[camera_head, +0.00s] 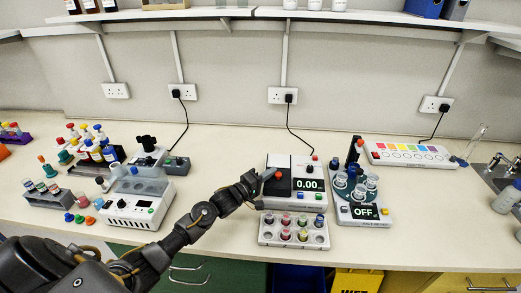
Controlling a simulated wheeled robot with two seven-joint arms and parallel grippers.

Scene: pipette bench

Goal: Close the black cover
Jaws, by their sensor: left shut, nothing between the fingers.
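A black flat cover (277,188) with a red knob lies over the left part of a white instrument (313,199) whose display reads 0.00. It looks flat, but I cannot tell whether it is fully seated. My left gripper (254,183) is shut and empty at the left edge of the cover; I cannot tell whether it touches it. The gripper hides part of that edge. My right gripper is not in view.
A tube rack (293,231) stands in front of the instrument. To the right, a device reading OFF (364,211) carries several cups and a black upright part (355,150). A white box (130,210) and bottles stand left. A sink is at the far right.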

